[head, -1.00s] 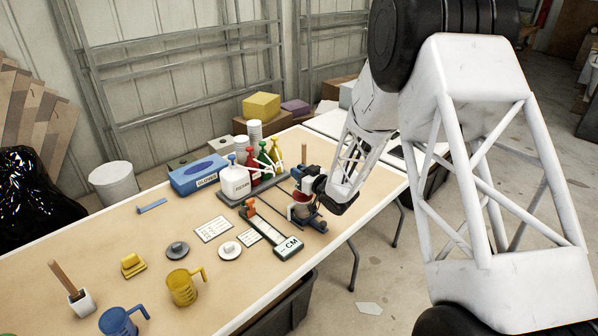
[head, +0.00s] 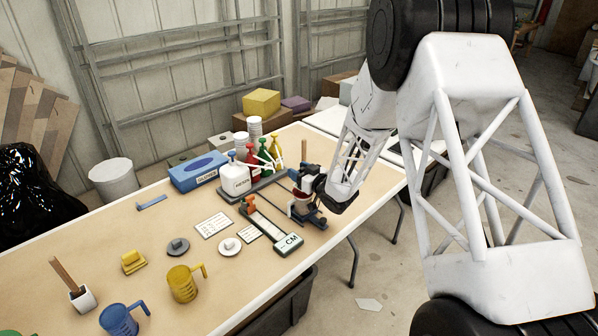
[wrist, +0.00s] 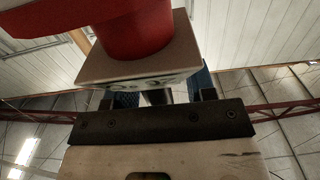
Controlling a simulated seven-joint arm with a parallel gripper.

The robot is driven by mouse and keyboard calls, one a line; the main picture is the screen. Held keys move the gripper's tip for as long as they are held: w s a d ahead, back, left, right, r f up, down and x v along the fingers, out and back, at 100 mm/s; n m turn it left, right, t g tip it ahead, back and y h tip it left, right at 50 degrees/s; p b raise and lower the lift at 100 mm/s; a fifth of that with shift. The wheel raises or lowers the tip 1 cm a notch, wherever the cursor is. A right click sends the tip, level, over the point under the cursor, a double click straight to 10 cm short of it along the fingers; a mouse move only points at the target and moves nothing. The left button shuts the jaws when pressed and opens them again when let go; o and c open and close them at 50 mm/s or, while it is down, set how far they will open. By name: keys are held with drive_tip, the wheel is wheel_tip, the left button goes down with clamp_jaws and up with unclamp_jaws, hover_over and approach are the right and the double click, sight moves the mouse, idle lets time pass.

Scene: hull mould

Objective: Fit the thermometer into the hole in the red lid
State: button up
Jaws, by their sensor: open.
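My gripper (head: 306,200) is at the right part of the table, low among dark and blue stand parts, and is small in the head view. In the wrist view my gripper (wrist: 160,97) is open, its two blue-padded fingers apart. A pale square block with printed marks (wrist: 140,70) lies just beyond the fingers and partly hides them. A large red round part (wrist: 135,30) stands against the block; I cannot tell whether it is the lid. A narrow grey part shows between the fingers. I cannot pick out the thermometer or the lid's hole.
A white bottle (head: 235,180) and coloured spray bottles (head: 264,155) stand left of my gripper. A long scale-like tool marked CM (head: 288,243) lies in front. Mugs (head: 183,284) stand front left. The table's front edge is close.

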drive_tip(key=shift+s+d, duration=0.1)
drive_tip(key=v, duration=0.7)
drive_tip(key=shift+s+d, duration=0.2)
drive_tip(key=shift+r, duration=0.15)
idle(0.7)
drive_tip(key=s+d+r+m+g+h, duration=0.1)
drive_tip(key=s+d+r+m+h, duration=0.2)
drive_tip(key=s+d+r+h, duration=0.4)
drive_tip(key=s+d+r+m+g+h, duration=0.1)
drive_tip(key=s+d+r+m+h, duration=0.2)
drive_tip(key=s+d+r+h, duration=0.45)
drive_tip(key=s+r+m+g, duration=0.1)
drive_tip(key=s+r+g, duration=0.1)
drive_tip(key=s, duration=0.9)
drive_tip(key=s+r+m+g+y, duration=0.1)
drive_tip(key=s+r+g, duration=0.1)
drive_tip(key=s, duration=0.9)
drive_tip(key=s+r+m+g, duration=0.1)
drive_tip(key=s+g, duration=0.3)
drive_tip(key=s, duration=0.7)
drive_tip(key=shift+r, duration=0.9)
